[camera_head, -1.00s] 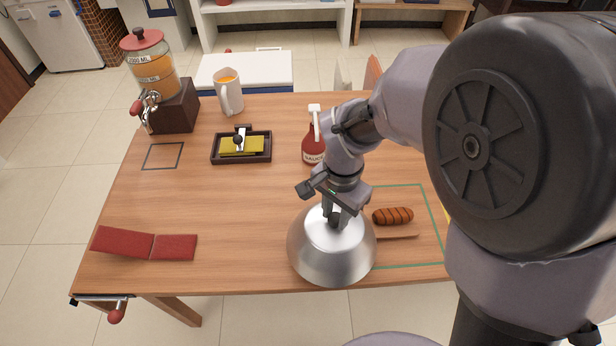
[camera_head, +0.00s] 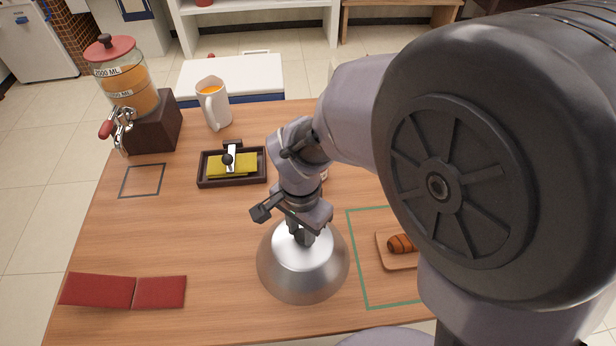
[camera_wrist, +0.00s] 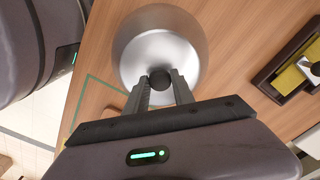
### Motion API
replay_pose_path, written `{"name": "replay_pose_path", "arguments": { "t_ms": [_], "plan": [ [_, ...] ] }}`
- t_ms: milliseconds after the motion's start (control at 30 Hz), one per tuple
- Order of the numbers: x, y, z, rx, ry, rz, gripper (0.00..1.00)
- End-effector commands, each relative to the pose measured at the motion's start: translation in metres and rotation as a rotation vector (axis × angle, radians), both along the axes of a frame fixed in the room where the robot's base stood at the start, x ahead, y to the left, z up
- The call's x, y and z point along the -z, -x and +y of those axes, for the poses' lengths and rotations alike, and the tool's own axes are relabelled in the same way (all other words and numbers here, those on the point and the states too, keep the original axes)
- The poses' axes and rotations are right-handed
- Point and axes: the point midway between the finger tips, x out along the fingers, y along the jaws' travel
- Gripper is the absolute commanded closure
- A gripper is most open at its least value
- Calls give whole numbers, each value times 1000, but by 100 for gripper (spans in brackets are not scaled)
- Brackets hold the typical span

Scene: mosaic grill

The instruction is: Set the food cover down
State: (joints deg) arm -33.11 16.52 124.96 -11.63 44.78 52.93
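The food cover (camera_head: 303,265) is a shiny silver dome with a dark knob, upright over the near part of the table, just left of the green outline (camera_head: 358,270). It also shows in the wrist view (camera_wrist: 135,45). My gripper (camera_head: 300,234) is above the dome, its fingers around the knob (camera_wrist: 160,78) and shut on it in the wrist view (camera_wrist: 160,86). I cannot tell whether the rim touches the table. A sausage (camera_head: 400,244) lies on a small wooden board (camera_head: 395,265) inside the outline, partly hidden by my arm.
A black tray (camera_head: 203,170) with a yellow item, a white jug (camera_head: 216,108) and a drink dispenser (camera_head: 130,90) stand farther back. Red panels (camera_head: 98,290) lie at the near left. The table left of the cover (camera_head: 190,235) is clear. My arm blocks the right side.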

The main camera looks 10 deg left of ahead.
Motion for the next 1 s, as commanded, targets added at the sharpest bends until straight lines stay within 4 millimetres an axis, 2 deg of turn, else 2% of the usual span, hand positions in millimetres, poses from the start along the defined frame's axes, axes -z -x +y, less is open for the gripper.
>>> {"name": "replay_pose_path", "arguments": {
  "t_ms": [33, 100, 367, 467, 700, 800, 1000],
  "plan": [
    [0, 0, 0, 0, 0, 0, 61],
    [0, 0, 0, 0, 0, 0, 49],
    [0, 0, 0, 0, 0, 0, 49],
    [-10, 0, 0, 0, 0, -1, 49],
    [-79, -1, 0, 1, -2, -4, 49],
    [-102, -1, 0, 0, -1, -2, 49],
    [-128, -1, -4, 0, -10, -9, 49]
  ]
}}
